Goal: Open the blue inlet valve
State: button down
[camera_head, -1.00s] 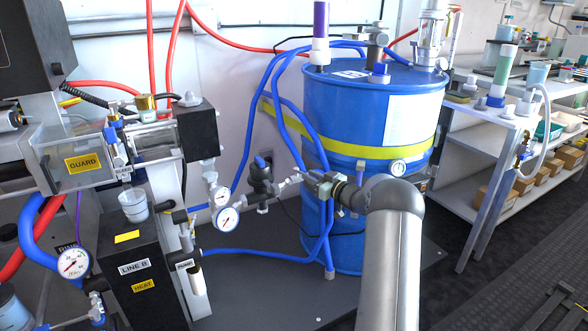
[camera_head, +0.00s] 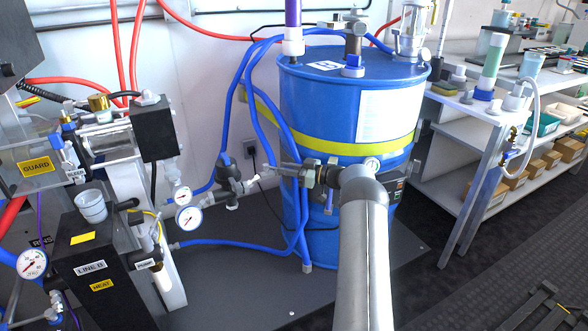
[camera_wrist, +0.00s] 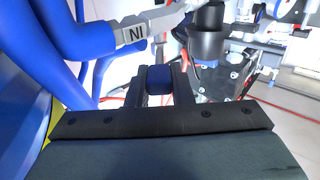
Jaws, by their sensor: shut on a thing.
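In the wrist view my gripper (camera_wrist: 161,92) has its two dark fingers closed on either side of a small blue handle (camera_wrist: 158,79). A grey piece with a tag reading "IN" upside down (camera_wrist: 134,34) is just beyond the fingers, beside thick blue hose. In the head view my gripper (camera_head: 284,171) is at the piping in front of the blue drum, to the right of a black valve body (camera_head: 229,178). The held handle is not clear in the head view, where my gripper and wrist cover it. I cannot tell the valve's position.
The blue drum (camera_head: 345,105) with a yellow band stands close behind my arm. Blue hoses (camera_head: 232,105) loop at its left. Gauges (camera_head: 188,218) and the LINE B cabinet (camera_head: 107,270) are at left. A shelf bench (camera_head: 470,150) stands at right, with open floor in front.

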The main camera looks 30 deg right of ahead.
jog(key=c, duration=1.3)
grip_release()
jog(key=shift+r, duration=0.25)
jog(key=r, duration=0.2)
jog(key=s+r+p, duration=0.1)
jog(key=r, duration=0.1)
jog(key=shift+a+r, duration=0.1)
jog(key=shift+a, duration=0.05)
jog(key=s+a+r+p, duration=0.1)
jog(key=s+r, duration=0.1)
jog(key=s, duration=0.2)
jog(key=s+a+r+p, duration=0.1)
jog(key=s+a+r, duration=0.1)
jog(key=s+r, duration=0.1)
jog(key=s+a+r+p, duration=0.1)
jog(key=s+r, duration=0.2)
jog(key=s, duration=0.2)
jog(key=shift+s+a+r, duration=0.15)
